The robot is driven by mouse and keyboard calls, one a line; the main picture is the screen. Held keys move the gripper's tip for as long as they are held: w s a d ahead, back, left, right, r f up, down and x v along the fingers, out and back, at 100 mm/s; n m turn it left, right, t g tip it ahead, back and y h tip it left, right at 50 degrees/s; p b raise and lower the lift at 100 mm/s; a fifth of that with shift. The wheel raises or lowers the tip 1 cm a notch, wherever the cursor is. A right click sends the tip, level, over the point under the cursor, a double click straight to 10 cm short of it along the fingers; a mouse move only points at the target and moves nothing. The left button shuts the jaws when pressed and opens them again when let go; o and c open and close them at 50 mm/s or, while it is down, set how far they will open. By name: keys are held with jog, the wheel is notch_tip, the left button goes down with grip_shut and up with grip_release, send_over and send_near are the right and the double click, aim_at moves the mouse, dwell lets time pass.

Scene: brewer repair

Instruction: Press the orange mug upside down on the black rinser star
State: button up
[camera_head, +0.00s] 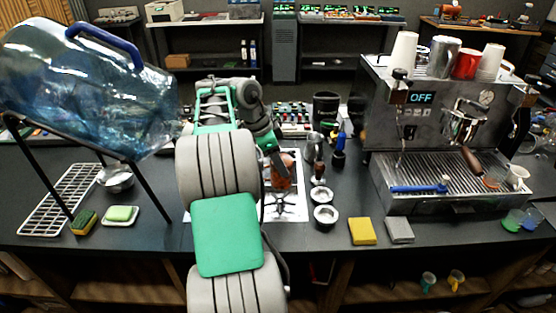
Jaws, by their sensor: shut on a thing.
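The orange mug (281,180) is in the middle of the head view, below the end of my arm. My gripper (274,161) is shut on it; the fingers are dark and partly hidden by the mug and arm. The black rinser star (284,204) lies on a pale metal plate (298,213) set in the counter. The mug appears above and slightly behind the star in the picture. I cannot tell the gap between them, nor clearly which way the mug's mouth faces. My arm covers the plate's left part.
Metal cups (325,216) and tampers stand right of the plate. The espresso machine (450,130) fills the right side. A large blue water bottle (90,85) on a black stand is at left. Yellow (362,231) and grey (399,230) sponges lie near the front edge.

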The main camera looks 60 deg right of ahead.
jog(key=shift+w+f+b, duration=0.1)
jog(key=shift+f+b, duration=3.2)
jog(key=shift+f, duration=0.65)
